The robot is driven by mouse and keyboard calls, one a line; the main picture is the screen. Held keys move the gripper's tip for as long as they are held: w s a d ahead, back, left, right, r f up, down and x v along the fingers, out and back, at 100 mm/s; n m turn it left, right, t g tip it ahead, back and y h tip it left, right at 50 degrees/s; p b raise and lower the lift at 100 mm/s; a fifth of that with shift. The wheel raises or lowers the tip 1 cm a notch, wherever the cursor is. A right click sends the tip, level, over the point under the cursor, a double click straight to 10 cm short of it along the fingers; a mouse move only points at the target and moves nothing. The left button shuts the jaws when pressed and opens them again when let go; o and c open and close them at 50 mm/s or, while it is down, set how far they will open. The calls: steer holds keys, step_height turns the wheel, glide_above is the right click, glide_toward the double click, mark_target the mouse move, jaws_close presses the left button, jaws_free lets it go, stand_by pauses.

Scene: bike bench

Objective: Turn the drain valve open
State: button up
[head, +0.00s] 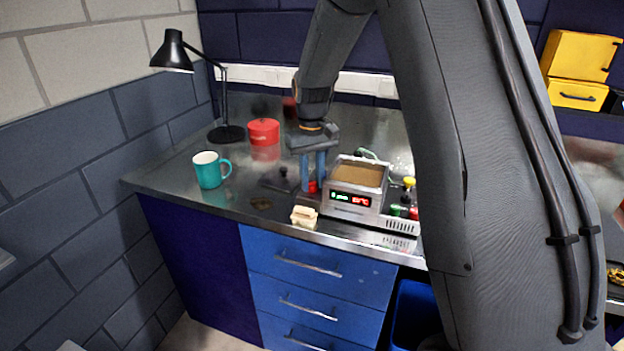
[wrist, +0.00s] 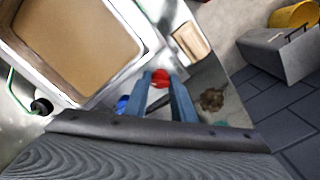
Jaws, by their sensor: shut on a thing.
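The drain valve's red handle (head: 313,187) sits low at the left side of a metal tank unit with a lit display (head: 352,198). The tank (wrist: 128,87) holds a flat tan surface in the wrist view. My gripper (head: 314,178) points down beside the tank's left wall, with its blue fingers on either side of the red handle. In the wrist view my gripper (wrist: 161,84) is shut on the red handle (wrist: 160,77). The fingers hide part of the handle, and its turn angle is hard to tell.
A cream block (head: 304,217) lies near the bench's front edge. A teal mug (head: 208,170), a red canister (head: 264,138) and a black lamp (head: 225,132) stand to the left. Small coloured caps (head: 404,208) are at the tank's right.

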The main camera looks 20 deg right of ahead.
steer(key=m, duration=0.4)
steer(key=shift+r, duration=0.1)
steer(key=shift+m, duration=1.8)
steer(key=shift+w, duration=0.1)
steer(key=o, duration=1.1)
steer(key=shift+c, duration=0.2)
